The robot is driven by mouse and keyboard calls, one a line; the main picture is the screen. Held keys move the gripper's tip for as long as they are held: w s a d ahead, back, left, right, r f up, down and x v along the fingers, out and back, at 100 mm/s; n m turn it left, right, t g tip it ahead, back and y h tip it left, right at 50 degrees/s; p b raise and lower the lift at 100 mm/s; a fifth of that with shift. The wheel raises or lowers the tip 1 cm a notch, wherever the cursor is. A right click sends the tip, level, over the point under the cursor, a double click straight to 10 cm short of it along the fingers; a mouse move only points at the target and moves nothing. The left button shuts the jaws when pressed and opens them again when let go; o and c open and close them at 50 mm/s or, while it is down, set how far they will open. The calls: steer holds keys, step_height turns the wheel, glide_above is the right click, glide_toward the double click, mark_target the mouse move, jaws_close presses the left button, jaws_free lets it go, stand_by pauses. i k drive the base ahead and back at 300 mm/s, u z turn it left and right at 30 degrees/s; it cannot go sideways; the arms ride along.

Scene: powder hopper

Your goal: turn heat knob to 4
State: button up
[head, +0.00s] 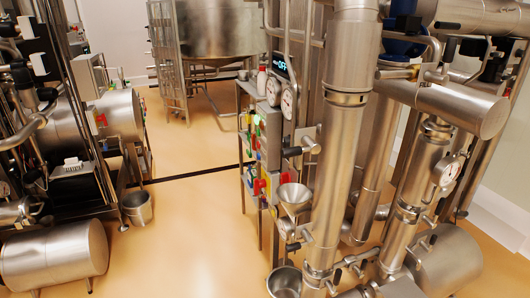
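No knob marked heat can be made out in the head view. A narrow grey control panel (270,138) stands at the middle, seen at a steep angle, with small red, green and yellow parts along its edge. A display (283,67) with blue characters, which seem to read OFF, is above it. Two round white gauges sit at its upper end, one at the left (272,91) and one at the right (289,103). Markings on the panel are too small to read. My gripper is not in view.
A tall steel column (337,150) with a funnel (295,197) stands just right of the panel. Pipes and cylinders fill the right side. Steel machinery (118,115) and a bucket (138,207) are at left. A big tank (218,27) stands behind. The orange floor (190,230) between is clear.

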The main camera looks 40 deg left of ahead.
mark_target(286, 140)
steer(key=u, duration=1.75)
steer(key=i, duration=0.5)
steer(key=z, duration=0.05)
steer(key=k, duration=0.5)
steer(key=u, duration=0.6)
steer(key=i, duration=0.45)
steer(key=u, duration=0.7)
steer(key=i, duration=1)
steer(key=u, duration=0.1)
